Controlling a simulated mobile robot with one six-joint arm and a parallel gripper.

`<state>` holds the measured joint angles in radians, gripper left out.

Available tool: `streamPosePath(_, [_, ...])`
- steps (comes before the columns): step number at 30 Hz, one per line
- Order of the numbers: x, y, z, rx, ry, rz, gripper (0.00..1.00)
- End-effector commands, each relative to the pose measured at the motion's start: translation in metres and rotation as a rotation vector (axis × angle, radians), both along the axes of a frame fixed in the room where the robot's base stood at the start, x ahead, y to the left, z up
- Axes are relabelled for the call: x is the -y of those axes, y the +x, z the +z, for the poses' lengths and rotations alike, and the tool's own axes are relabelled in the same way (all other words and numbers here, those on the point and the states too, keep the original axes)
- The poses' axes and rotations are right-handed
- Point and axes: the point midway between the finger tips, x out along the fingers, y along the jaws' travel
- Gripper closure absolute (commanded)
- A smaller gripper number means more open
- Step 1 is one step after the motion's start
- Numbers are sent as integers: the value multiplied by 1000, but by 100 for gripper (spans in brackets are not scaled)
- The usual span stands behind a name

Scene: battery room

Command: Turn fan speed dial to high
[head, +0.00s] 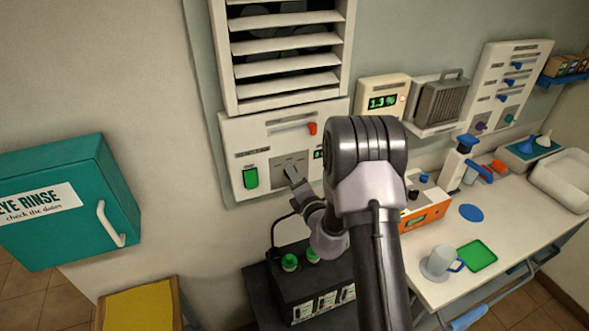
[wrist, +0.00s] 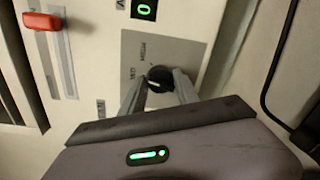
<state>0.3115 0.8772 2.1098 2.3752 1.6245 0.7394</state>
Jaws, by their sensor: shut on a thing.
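The fan speed dial (wrist: 159,76) is a round black knob on a grey plate with small printed lettering that I cannot read clearly. My gripper (wrist: 162,84) is shut on the dial, with one finger on each side of it. In the head view my gripper (head: 293,175) reaches the grey plate (head: 283,162) on the white control panel (head: 240,133) below the louvred vent. The dial itself is hidden there by my gripper. A small green display (wrist: 144,9) near the plate reads 0 in the wrist view.
A green switch (head: 250,178) sits left of the plate and a red slider (head: 313,128) above it. A black battery (head: 287,290) with green caps stands below. A teal eye rinse cabinet (head: 65,200) is at left. The workbench (head: 503,225) at right holds several items.

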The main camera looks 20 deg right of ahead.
Motion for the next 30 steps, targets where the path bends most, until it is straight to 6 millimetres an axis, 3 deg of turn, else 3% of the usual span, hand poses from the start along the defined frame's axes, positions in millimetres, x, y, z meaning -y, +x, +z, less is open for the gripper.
streamPosePath(1, [1,1,7,5,39,-1,100])
streamPosePath(15, [2,2,5,9,449,1,100])
streamPosePath(30, [2,2,4,12,666,2,100])
